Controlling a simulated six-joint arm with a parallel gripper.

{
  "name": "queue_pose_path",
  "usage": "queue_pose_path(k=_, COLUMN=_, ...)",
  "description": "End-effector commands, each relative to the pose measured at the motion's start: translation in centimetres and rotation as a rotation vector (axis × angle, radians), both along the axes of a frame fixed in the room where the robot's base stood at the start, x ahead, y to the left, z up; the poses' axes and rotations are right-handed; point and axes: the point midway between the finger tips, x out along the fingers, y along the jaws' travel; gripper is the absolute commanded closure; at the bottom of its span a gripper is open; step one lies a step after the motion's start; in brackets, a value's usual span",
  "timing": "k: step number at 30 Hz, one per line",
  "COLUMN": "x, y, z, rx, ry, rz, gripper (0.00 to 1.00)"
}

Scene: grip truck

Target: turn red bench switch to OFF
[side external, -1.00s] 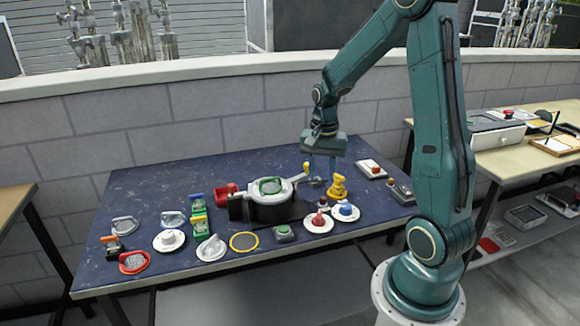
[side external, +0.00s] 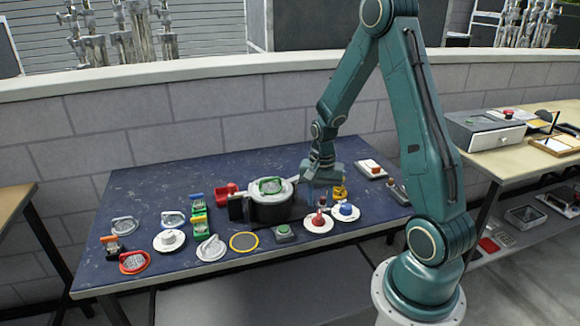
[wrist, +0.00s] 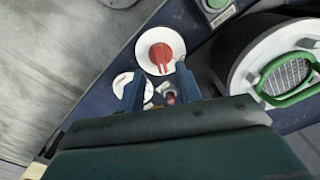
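The red bench switch (side external: 318,221) is a red knob on a round white plate near the table's front right. In the wrist view the same red switch (wrist: 161,55) lies just beyond my fingertips, with its two-pronged knob pointing towards them. My gripper (side external: 322,198) is low over the table, just behind the red switch. In the wrist view my gripper (wrist: 159,78) has its two fingers apart, with nothing held between them. A small red-tipped object (wrist: 170,97) shows between the fingers, beneath them. Any ON or OFF marking is too small to read.
A blue switch (side external: 346,209) on a white plate stands close right of the red one. A black pot-like device (side external: 270,209) with a green handle is close left. A yellow piece (side external: 341,190) is partly hidden behind my gripper. The table's back left (side external: 150,185) is clear.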

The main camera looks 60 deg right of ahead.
Motion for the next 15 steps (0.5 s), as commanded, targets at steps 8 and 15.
queue_pose_path(k=8, x=0.0, y=0.0, z=-3.2, rx=0.002, ry=0.003, rz=0.0, gripper=0.65)
queue_pose_path(k=15, x=0.0, y=0.0, z=-4.8, rx=0.001, ry=0.001, rz=0.0, gripper=0.65)
